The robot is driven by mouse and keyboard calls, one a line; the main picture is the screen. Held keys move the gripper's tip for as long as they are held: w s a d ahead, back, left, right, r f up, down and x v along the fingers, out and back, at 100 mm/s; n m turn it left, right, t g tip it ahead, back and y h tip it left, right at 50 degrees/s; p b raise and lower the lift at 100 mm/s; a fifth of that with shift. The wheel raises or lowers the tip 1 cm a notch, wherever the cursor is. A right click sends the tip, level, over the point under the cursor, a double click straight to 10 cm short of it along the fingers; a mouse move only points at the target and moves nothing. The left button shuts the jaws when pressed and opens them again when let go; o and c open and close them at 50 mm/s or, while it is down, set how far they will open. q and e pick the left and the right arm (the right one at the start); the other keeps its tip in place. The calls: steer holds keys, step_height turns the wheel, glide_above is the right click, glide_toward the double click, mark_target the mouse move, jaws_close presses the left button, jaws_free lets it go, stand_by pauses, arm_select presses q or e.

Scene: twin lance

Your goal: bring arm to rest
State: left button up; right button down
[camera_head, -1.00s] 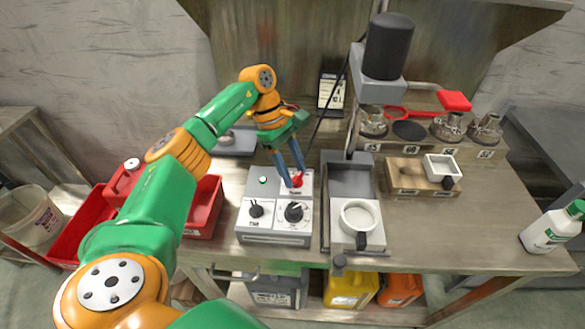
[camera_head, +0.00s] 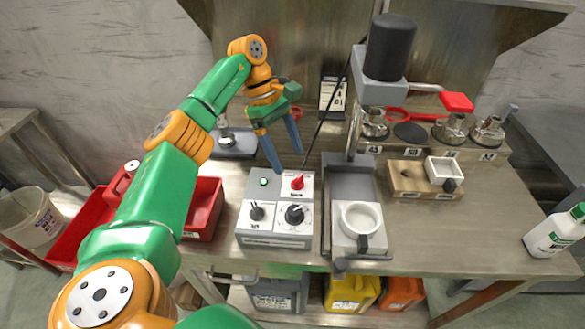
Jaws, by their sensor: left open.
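My left arm (camera_head: 183,150), green and orange, reaches in from the lower left over the workbench. My left gripper (camera_head: 290,161) has two blue fingers, spread apart and empty, pointing down. It hangs above and behind the grey control box (camera_head: 275,240). The box has a lit green lamp (camera_head: 263,182), a red knob (camera_head: 297,183) at its back right, and two black knobs, the larger one (camera_head: 294,214) on a white dial. The fingertips look apart from the red knob. My right gripper is not in view.
A grey press-like machine (camera_head: 380,90) with a white cup (camera_head: 360,219) stands right of the box. A wooden block (camera_head: 408,178), metal fittings (camera_head: 449,130) and a white bottle (camera_head: 556,232) are farther right. Red bins (camera_head: 203,212) lie left. Bare bench shows at right (camera_head: 460,225).

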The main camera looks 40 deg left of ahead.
arm_select(q)
steer(key=shift+v, duration=0.9)
